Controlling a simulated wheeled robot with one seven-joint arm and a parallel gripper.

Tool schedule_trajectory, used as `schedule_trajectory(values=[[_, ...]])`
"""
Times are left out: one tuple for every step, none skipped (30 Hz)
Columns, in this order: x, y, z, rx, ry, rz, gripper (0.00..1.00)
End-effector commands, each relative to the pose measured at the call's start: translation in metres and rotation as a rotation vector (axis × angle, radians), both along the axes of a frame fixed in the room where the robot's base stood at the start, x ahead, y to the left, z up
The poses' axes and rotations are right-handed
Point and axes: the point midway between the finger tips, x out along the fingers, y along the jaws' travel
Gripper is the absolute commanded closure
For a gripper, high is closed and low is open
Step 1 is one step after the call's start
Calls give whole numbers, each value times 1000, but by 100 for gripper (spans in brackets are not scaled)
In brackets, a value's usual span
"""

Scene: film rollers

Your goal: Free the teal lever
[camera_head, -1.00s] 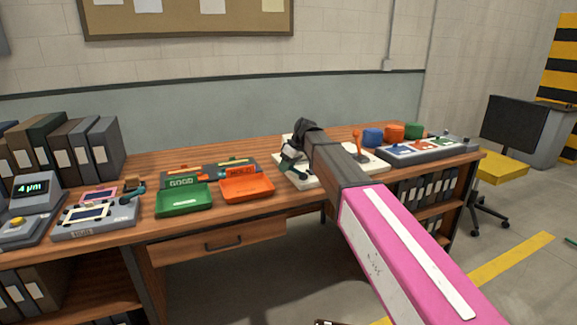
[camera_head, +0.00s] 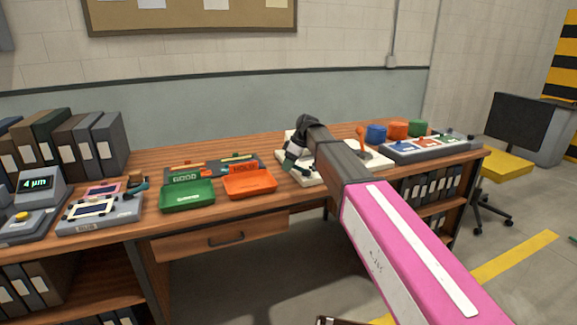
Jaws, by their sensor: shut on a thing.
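My gripper (camera_head: 291,163) reaches down at the left part of a white base plate (camera_head: 377,164) on the desk. It is shut on a small dark teal piece, which looks like the teal lever (camera_head: 307,171). My arm and fingers hide most of that piece, so its exact pose and the grip are hard to make out. An orange lever (camera_head: 361,140) stands upright on the right part of the white plate.
A green tray (camera_head: 187,198) and an orange tray (camera_head: 249,186) lie left of my gripper. Blue, orange and green rollers (camera_head: 397,130) stand behind a grey panel (camera_head: 430,147) on the right. A grey device (camera_head: 98,215) and binders (camera_head: 105,143) are at left.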

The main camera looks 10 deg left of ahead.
Motion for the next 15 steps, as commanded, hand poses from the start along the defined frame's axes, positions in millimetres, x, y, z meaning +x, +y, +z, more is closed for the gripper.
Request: schedule_trajectory(values=[[0,0,0,1,0,-1,100],[0,0,0,1,0,-1,100],[0,0,0,1,0,-1,56],[0,0,0,1,0,-1,46],[0,0,0,1,0,-1,44],[0,0,0,1,0,-1,44],[0,0,0,1,0,-1,44],[0,0,0,1,0,-1,44],[0,0,0,1,0,-1,44],[0,0,0,1,1,-2,44],[0,0,0,0,1,-2,44],[0,0,0,1,0,-2,44],[0,0,1,1,0,-2,44],[0,-1,2,1,0,-2,44],[1,-2,4,1,0,-2,44]])
